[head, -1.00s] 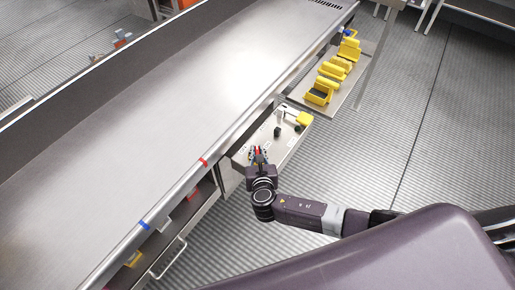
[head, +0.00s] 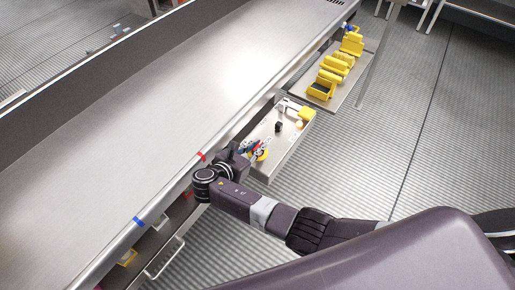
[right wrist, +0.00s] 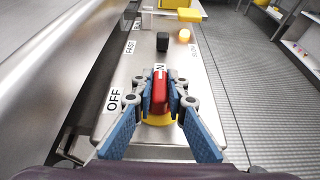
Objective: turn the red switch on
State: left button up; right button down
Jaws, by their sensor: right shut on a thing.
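The red switch (right wrist: 159,92) is a red handle on a round yellow base (right wrist: 158,118), on a grey metal panel in the right wrist view. The base also shows in the head view (head: 262,155). My right gripper (right wrist: 160,95) has its blue fingers on both sides of the handle and is shut on it. The handle's far end lies by a label of which only an "N" shows (right wrist: 160,70). An "OFF" label (right wrist: 114,100) is left of the switch. My left gripper is out of view.
The long metal conveyor (head: 150,130) runs along the panel's left. Yellow parts (head: 335,65) stand farther back.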

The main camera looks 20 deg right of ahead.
aim_at(258, 146)
jog(key=shift+w+d+r, duration=0.1)
dwell(0.4)
jog(key=c, duration=1.9)
grip_release()
jog(key=shift+c, duration=0.2)
notch_tip(258, 146, up, 10)
jog(key=shift+f, duration=0.1)
